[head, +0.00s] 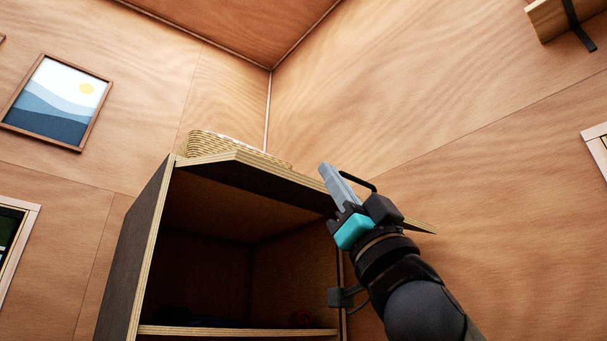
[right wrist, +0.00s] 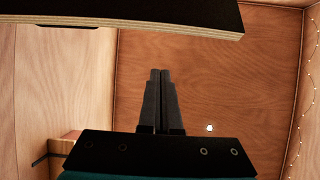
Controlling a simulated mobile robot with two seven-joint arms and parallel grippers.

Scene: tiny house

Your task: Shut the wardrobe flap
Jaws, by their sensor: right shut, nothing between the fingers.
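The wardrobe (head: 131,262) stands in the corner with its dark interior open to view. Its flap (head: 255,176) is raised at the top and sticks outward, its dark underside and pale plywood edge showing. The flap also shows as a dark panel with a light edge across the top of the right wrist view (right wrist: 130,14). My right gripper (head: 325,170) is shut and empty. In the head view it overlaps the right part of the flap and hides some of its edge. In the right wrist view the fingertips (right wrist: 160,73) appear apart from the flap. My left gripper is out of view.
A woven basket (head: 215,145) sits on top of the wardrobe. A shelf (head: 240,331) crosses its inside, with dim items on it. A framed picture (head: 58,103) hangs on the left wall. A wooden wall shelf (head: 560,17) is at upper right.

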